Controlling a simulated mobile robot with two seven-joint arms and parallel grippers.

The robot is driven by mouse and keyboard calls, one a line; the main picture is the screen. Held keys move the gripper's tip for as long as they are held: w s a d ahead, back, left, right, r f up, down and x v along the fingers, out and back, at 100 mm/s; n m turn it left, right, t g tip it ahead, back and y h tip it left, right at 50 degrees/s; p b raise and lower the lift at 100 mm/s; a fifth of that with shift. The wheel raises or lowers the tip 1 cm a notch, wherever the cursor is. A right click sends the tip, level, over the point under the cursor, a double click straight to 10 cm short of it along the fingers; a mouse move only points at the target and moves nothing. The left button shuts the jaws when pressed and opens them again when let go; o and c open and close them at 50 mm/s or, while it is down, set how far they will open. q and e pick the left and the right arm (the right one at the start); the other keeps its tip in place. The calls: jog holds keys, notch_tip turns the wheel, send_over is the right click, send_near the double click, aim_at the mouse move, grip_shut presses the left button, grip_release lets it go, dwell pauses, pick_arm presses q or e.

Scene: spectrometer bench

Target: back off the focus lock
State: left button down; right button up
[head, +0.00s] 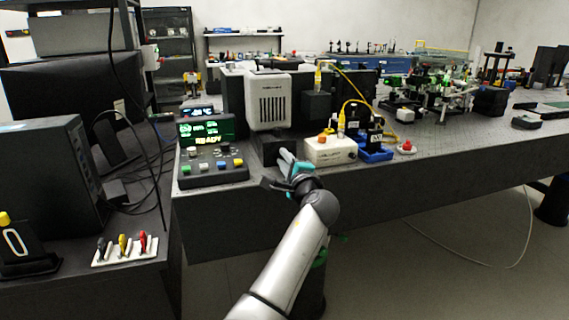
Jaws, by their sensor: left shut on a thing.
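My left gripper (287,164) reaches up from the bottom of the head view to the front edge of the bench. It is at the dark base under the white instrument head (268,100) with a slotted vent. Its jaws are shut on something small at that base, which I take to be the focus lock. The fingers and teal parts hide the lock, so I cannot see its position. My right gripper is not in view.
A control box (212,172) with coloured buttons and a screen reading READY (206,131) stands just left. A cream box (330,151) with an orange knob is close on the right, beside a blue-based device (376,152). Coloured plugs (122,245) stand on a lower left table.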

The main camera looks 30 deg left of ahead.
pick_arm(q)
jog(key=shift+f+n, duration=0.15)
jog(key=shift+n, duration=0.45)
jog(key=n+b, duration=0.3)
jog(key=n, duration=0.2)
jog(key=n+b, duration=0.3)
jog(key=n, duration=0.2)
jog(key=shift+n+b, duration=0.45)
jog(key=shift+n, duration=0.25)
jog(key=shift+n+b, duration=0.3)
jog(key=shift+n, duration=0.4)
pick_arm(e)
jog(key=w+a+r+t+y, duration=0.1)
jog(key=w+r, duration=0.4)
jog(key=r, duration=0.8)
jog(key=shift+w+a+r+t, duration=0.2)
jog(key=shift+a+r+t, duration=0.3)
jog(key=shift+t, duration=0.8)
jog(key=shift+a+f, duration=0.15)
pick_arm(q)
jog(key=c, duration=0.8)
grip_release()
jog(key=shift+d, duration=0.1)
